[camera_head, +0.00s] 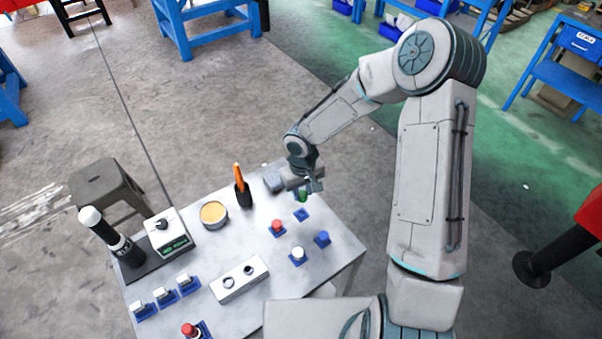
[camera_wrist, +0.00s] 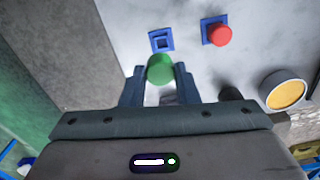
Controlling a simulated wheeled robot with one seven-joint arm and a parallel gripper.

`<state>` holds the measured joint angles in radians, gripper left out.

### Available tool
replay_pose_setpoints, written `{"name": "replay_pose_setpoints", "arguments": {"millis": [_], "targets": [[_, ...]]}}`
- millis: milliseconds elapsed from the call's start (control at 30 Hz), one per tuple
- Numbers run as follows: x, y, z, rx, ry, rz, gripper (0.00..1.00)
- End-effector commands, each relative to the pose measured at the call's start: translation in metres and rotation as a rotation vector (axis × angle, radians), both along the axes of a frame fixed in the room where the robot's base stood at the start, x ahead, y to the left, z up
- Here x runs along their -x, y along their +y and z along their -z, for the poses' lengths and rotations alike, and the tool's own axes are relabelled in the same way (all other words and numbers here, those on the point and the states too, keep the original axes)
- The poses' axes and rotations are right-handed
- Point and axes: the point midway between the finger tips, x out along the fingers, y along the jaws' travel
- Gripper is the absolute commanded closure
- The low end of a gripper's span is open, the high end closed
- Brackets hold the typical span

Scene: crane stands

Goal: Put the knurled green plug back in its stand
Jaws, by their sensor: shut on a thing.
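The green plug (camera_head: 302,196) is held between the fingers of my gripper (camera_head: 311,185) near the table's far edge. In the wrist view my gripper (camera_wrist: 159,77) is shut on the green plug (camera_wrist: 160,68), with its round end showing. Its knurling is too small to make out. An empty blue square stand (camera_head: 302,215) sits on the table close to the plug.
Nearby stands hold a red plug (camera_head: 277,226), a white plug (camera_head: 298,254) and a blue plug (camera_head: 322,237). A round tin (camera_head: 213,214), an orange-handled tool (camera_head: 239,180) in a black holder and a grey two-hole block (camera_head: 239,280) stand further left.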

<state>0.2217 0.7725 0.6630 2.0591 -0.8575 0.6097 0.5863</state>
Motion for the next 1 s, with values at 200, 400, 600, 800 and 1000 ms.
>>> {"name": "replay_pose_setpoints", "arguments": {"millis": [200, 400, 600, 800, 1000], "targets": [[0.001, 0.003, 0.0, -0.003, -0.001, -0.006, 1.0], [0.0, 0.002, -0.001, -0.003, -0.002, -0.009, 1.0], [0.001, 0.003, 0.005, -0.006, -0.001, -0.022, 1.0], [0.001, 0.003, 0.023, -0.005, -0.002, -0.021, 1.0], [0.001, 0.002, 0.043, -0.005, -0.002, -0.02, 1.0]]}}
